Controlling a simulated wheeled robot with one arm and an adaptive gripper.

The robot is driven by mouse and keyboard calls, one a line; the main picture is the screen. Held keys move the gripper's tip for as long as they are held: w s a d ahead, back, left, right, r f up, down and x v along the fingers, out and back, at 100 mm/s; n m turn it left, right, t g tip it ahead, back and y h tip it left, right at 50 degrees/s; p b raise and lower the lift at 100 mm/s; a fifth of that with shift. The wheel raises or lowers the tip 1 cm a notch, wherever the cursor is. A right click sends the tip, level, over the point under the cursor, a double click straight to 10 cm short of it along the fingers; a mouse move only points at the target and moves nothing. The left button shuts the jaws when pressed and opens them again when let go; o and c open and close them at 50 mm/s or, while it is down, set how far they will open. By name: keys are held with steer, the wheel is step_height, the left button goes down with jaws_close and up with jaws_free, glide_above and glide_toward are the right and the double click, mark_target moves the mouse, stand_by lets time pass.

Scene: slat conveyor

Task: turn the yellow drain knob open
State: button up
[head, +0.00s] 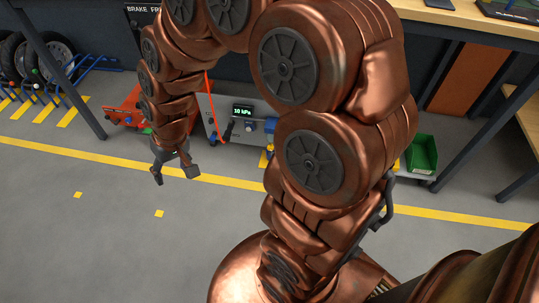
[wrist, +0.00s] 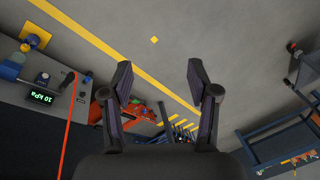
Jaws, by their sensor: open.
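My gripper (head: 174,174) is open and empty, hanging above the floor to the left of the grey panel (head: 215,122) in the head view. Its two spread fingers (wrist: 160,76) frame bare floor in the wrist view. The panel carries a lit display reading 10 kPa (head: 243,111). A yellow part (head: 264,159) shows low on the panel, partly hidden by my arm. In the wrist view a yellow part (wrist: 38,35) shows at the upper left, beside blue fittings (wrist: 12,67). I cannot tell whether either is the drain knob, or how it is turned.
A red-orange hose (head: 208,95) runs down the panel. An orange-red unit (head: 123,108) stands left of it. A green bin (head: 421,154) is at the right. Wheels (head: 58,52) stand at the far left. The floor ahead of the yellow line (head: 40,145) is clear.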

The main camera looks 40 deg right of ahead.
steer(key=w+f+m+t+b, duration=0.35)
steer(key=w+f+b, duration=0.25)
steer(key=w+f, duration=1.1)
steer(key=w+d+f+m+t+h+b, duration=0.2)
steer(key=w+d+f+b, duration=0.1)
steer(key=w+d+f, duration=0.4)
steer(key=w+d+f+m+t+h+b, duration=0.25)
steer(key=d+f, duration=0.25)
steer(key=f, duration=0.4)
steer(key=m+h+b, duration=0.2)
steer(key=h+b, duration=0.7)
steer(key=h, duration=0.1)
glide_toward(270, 149)
steer(key=w+a+f, duration=0.2)
steer(key=w+a, duration=0.3)
steer(key=w, duration=0.2)
steer(key=s+d+h+b, duration=0.2)
steer(key=s+d+h, duration=0.1)
steer(key=s+d, duration=0.3)
steer(key=shift+n+t, duration=0.3)
steer(key=shift+t, duration=0.1)
steer(key=x, duration=0.2)
steer(key=b+x, duration=0.1)
steer(key=x, duration=0.2)
steer(key=b+x, duration=0.1)
steer(key=x, duration=0.1)
steer(key=shift+w+d+f, duration=0.15)
steer(key=shift+w+f, duration=0.2)
steer(key=shift+f, duration=0.05)
